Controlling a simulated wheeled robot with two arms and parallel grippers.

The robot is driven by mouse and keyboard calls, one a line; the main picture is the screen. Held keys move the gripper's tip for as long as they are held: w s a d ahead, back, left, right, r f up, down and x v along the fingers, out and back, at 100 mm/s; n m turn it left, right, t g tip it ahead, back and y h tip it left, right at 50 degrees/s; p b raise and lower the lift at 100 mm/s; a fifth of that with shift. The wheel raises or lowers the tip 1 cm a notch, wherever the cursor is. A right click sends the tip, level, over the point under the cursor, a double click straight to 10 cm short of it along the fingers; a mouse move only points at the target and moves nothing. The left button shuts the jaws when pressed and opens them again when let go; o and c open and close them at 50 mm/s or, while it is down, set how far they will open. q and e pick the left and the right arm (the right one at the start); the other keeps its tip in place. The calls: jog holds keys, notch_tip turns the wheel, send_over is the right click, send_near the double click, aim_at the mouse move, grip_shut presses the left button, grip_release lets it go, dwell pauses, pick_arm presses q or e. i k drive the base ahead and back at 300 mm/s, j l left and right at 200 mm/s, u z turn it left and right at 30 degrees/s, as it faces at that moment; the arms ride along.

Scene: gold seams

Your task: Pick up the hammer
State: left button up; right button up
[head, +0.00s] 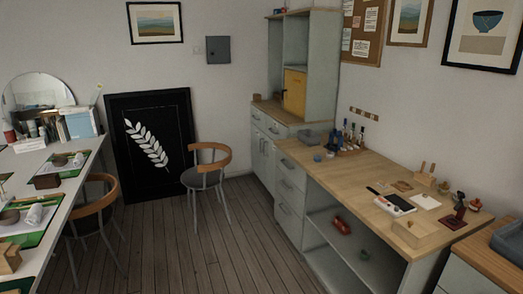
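I cannot make out a hammer for certain in the head view. The wooden-topped workbench (360,172) on the right carries many small items, several too small to identify. A red object (341,225) lies on the open shelf under it, and I cannot tell what it is. Neither of my grippers is in view.
A white table (58,222) with green mats runs along the left. Two wooden-backed chairs stand near it, one at the table (95,208) and one by the black leaf panel (207,165). The plank floor (190,250) between table and workbench is clear.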

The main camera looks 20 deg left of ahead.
aim_at(12, 200)
jog(key=i+j+u, duration=0.2)
jog(key=i+u, duration=1.1)
jog(key=i+l, duration=0.05)
jog(key=i, duration=0.05)
